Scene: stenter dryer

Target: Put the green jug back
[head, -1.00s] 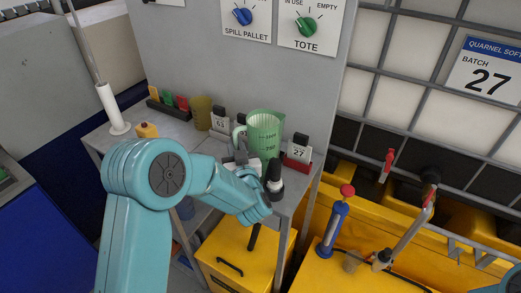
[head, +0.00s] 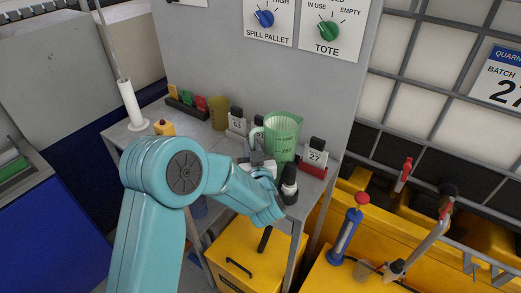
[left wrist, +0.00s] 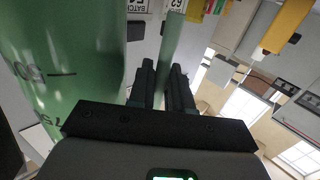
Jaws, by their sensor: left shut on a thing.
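The green jug (head: 284,137) is translucent, with scale marks. It stands upright at the back of the grey bench, between two numbered cards. My left gripper (head: 257,158) is at the jug's left side, by its handle. In the left wrist view, the fingers (left wrist: 165,82) are shut on the jug's handle, a thin green strip between them. The jug's body (left wrist: 68,65) fills the left of that view. The jug's base is partly hidden by my arm and a black-topped bottle, so I cannot tell whether it touches the bench. My right gripper is not in view.
Card 63 (head: 237,124) is left of the jug; card 27 in a red holder (head: 314,158) is close on its right. The black-topped bottle (head: 289,184) stands in front. An olive beaker (head: 218,113) is further left. The grey panel (head: 255,75) rises behind.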

